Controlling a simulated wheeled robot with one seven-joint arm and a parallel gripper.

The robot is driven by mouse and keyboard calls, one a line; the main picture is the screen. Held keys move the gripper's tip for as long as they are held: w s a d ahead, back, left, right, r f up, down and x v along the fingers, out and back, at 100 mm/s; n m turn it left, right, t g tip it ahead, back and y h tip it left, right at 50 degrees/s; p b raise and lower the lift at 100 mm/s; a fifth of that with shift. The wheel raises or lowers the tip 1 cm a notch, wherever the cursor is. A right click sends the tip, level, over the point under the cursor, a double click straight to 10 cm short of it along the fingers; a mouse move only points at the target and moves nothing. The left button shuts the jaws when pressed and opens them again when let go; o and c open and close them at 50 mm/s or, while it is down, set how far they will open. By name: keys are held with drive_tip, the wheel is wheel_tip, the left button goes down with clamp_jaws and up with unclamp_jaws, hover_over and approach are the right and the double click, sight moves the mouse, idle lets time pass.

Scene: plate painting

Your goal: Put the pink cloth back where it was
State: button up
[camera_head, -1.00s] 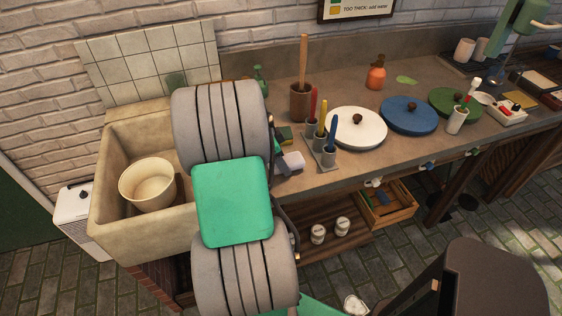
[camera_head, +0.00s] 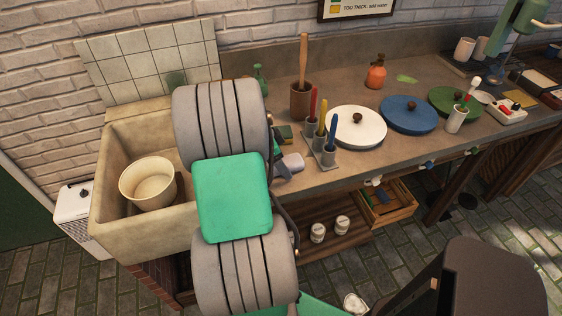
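My arm's grey and green links fill the picture's middle and hide much of the sink's right side and the bench's left end. Only a dark part of my gripper (camera_head: 280,172) shows past the arm, over the bench's front left. A small pale, slightly pinkish piece (camera_head: 293,162) shows right at it; I cannot tell whether this is the pink cloth, or whether it is held. No other clearly pink cloth is in view. My gripper's fingers are mostly hidden.
A stone sink (camera_head: 113,205) with a cream bucket (camera_head: 148,184) is at left. The bench (camera_head: 345,177) bears a brush rack (camera_head: 322,160), a brown pot (camera_head: 300,100), white (camera_head: 356,128), blue (camera_head: 408,115) and green (camera_head: 455,102) lids, and an orange bottle (camera_head: 376,78).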

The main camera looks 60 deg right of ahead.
drive_tip(key=v, duration=1.2)
drive_tip(key=w+a+r+n+t, duration=0.2)
drive_tip(key=w+a+n+t, duration=0.1)
drive_tip(key=w+a+n, duration=0.85)
drive_tip(key=s+a+f+n+t+y, duration=0.1)
drive_tip(key=a+n, duration=0.7)
drive_tip(key=a, duration=0.6)
drive_tip(key=s+a+f+n+t+y, duration=0.1)
drive_tip(key=a+n, duration=0.6)
drive_tip(key=a, duration=0.7)
drive_tip(key=shift+s+a+n+t+y, duration=0.15)
drive_tip(key=shift+s+n+t+y, duration=0.2)
drive_tip(key=shift+s+t+y, duration=0.3)
drive_tip(key=shift+f, duration=0.1)
